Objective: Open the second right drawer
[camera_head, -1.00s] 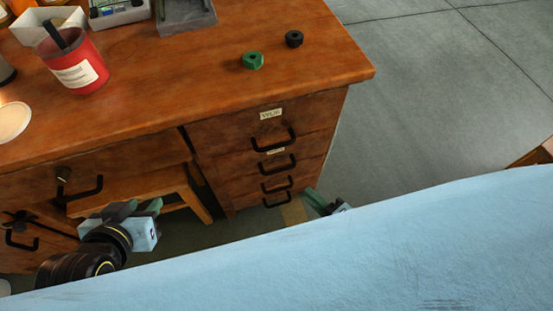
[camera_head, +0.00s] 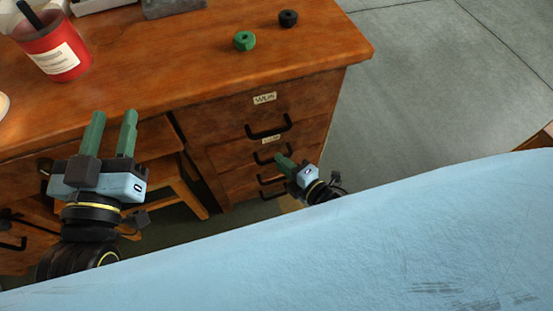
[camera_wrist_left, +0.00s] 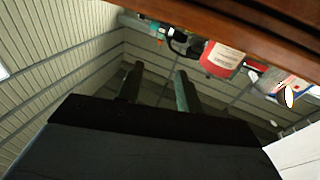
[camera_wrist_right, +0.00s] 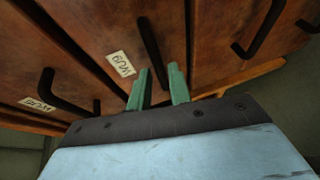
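The desk's right drawer stack has several wooden fronts with black bar handles. The second right drawer (camera_head: 238,156) has a small label and a handle (camera_head: 262,159), partly hidden by my right gripper. My right gripper (camera_head: 281,160) is at this handle. In the right wrist view, its green fingers (camera_wrist_right: 159,80) are apart, and the second drawer's handle (camera_wrist_right: 150,45) runs down toward the gap between their tips. I cannot tell whether they touch it. This drawer looks closed. My left gripper (camera_head: 114,116) is open and empty, in front of the desk's left part.
The top drawer (camera_head: 290,106), also labelled, is above; a lower handle (camera_head: 271,181) is below. A green nut-like piece (camera_head: 244,41), a black one (camera_head: 288,18) and a red cup (camera_head: 55,50) stand on the desktop. Floor right of the desk is clear.

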